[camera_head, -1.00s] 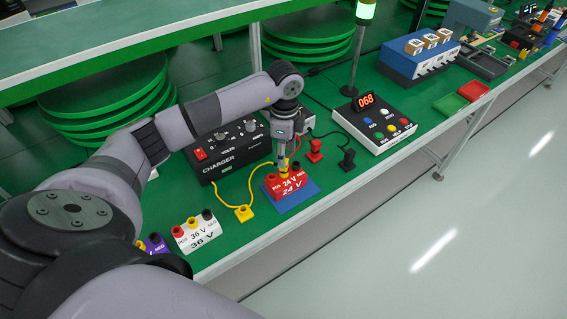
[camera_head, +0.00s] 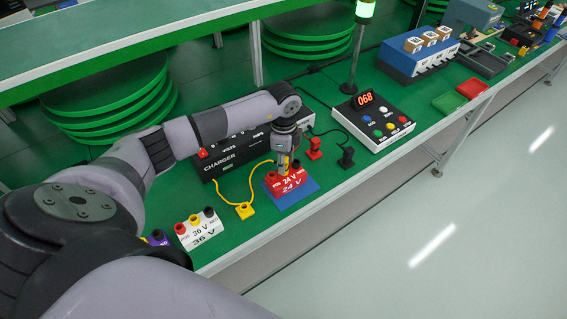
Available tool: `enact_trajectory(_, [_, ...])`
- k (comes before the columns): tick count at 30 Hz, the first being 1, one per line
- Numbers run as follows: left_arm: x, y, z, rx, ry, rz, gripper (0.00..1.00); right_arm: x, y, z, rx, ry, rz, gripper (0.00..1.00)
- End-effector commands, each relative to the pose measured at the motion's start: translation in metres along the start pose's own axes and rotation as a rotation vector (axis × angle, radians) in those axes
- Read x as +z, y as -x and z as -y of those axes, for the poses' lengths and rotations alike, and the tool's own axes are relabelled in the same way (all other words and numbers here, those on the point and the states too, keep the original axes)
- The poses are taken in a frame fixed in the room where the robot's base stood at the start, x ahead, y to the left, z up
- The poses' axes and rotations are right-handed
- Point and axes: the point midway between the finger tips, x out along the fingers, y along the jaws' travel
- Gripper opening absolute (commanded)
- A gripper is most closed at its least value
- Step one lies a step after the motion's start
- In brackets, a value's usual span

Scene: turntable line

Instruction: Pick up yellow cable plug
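The yellow cable plug (camera_head: 244,210) lies on the green bench in front of the charger, with a yellow cable (camera_head: 252,177) curving back from it. My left gripper (camera_head: 283,172) points down at the red 24 V block (camera_head: 288,184), to the right of the yellow plug and apart from it. Its fingers are small and partly merge with the block's sockets, so I cannot tell whether they are open or touching it. My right gripper is not in view.
The black charger (camera_head: 222,163) stands behind the plug, partly covered by my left arm. A white 36 V block (camera_head: 199,230) is to the left. A red plug (camera_head: 314,150) and a black plug (camera_head: 346,158) stand to the right. The bench's front edge (camera_head: 262,240) is close.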

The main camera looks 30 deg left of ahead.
Motion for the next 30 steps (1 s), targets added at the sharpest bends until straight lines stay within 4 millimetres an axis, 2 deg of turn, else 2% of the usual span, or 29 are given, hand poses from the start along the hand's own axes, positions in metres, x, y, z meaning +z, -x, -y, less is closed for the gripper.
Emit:
enact_trajectory(2, [0.0,0.0,0.0,0.0,0.0,0.0,0.25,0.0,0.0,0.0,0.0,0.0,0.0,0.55])
enact_trajectory(13, [0.0,0.0,0.0,0.0,0.0,0.0,0.01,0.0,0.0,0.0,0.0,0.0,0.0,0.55])
enact_trajectory(23, [0.0,0.004,0.001,-0.002,0.0,-0.001,0.0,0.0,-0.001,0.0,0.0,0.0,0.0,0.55])
enact_trajectory(26, [0.0,0.012,0.001,-0.003,0.001,-0.002,0.0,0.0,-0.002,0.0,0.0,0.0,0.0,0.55])
enact_trajectory(30, [0.0,0.033,0.001,-0.005,-0.001,-0.001,0.0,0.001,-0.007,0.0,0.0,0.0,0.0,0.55])
